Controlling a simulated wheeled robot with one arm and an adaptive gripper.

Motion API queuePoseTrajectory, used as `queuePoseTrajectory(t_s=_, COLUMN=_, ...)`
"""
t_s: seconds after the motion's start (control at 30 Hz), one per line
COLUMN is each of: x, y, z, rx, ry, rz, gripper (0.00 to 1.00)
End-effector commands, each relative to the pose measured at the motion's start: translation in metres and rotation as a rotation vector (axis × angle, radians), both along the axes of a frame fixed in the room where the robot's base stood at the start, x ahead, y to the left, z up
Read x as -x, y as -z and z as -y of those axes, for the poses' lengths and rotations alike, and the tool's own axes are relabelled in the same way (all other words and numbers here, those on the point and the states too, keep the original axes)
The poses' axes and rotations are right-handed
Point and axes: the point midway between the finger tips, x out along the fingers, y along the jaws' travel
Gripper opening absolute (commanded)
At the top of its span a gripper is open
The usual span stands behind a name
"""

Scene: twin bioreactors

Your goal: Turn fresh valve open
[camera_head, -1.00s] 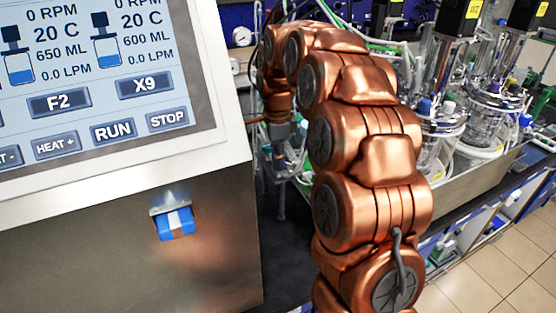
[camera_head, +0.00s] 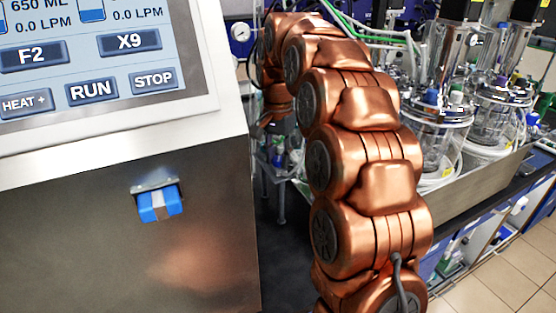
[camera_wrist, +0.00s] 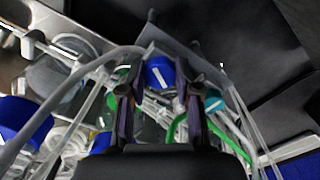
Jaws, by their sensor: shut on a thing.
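In the wrist view my gripper (camera_wrist: 155,80) has its two dark fingers on either side of a blue knob (camera_wrist: 160,71) with a white line on top. The fingers are shut on this knob. A teal knob (camera_wrist: 213,103) with a similar white line sits just right of the right finger. Part of a green piece (camera_wrist: 119,73) shows by the left finger. No label shows which knob is the fresh valve. In the head view my copper arm reaches behind the control cabinet, and my gripper is hidden there.
The control cabinet (camera_head: 90,250) with its touch screen (camera_head: 95,60) stands close on the left. Glass vessels (camera_head: 435,125) with tubing stand on the right. In the wrist view a grey hose (camera_wrist: 75,80) and a green tube (camera_wrist: 215,128) run close to the fingers.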

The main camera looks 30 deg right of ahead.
Motion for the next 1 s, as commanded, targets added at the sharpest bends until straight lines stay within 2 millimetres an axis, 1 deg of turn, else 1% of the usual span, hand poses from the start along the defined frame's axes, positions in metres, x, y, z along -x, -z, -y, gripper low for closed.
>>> queuePoseTrajectory(t_s=0.3, x=0.0014, y=0.0014, z=0.0009, rx=0.0, ry=-0.279, rz=-0.002, gripper=0.0)
queuePoseTrajectory(t_s=0.5, x=0.0016, y=0.001, z=0.0014, rx=0.0, ry=-0.413, rz=-0.001, gripper=0.0)
queuePoseTrajectory(t_s=0.73, x=0.0015, y=0.0006, z=0.0017, rx=-0.001, ry=-0.51, rz=-0.001, gripper=0.0)
queuePoseTrajectory(t_s=1.0, x=0.0015, y=0.0002, z=0.0018, rx=0.0, ry=-0.55, rz=0.0, gripper=0.0)
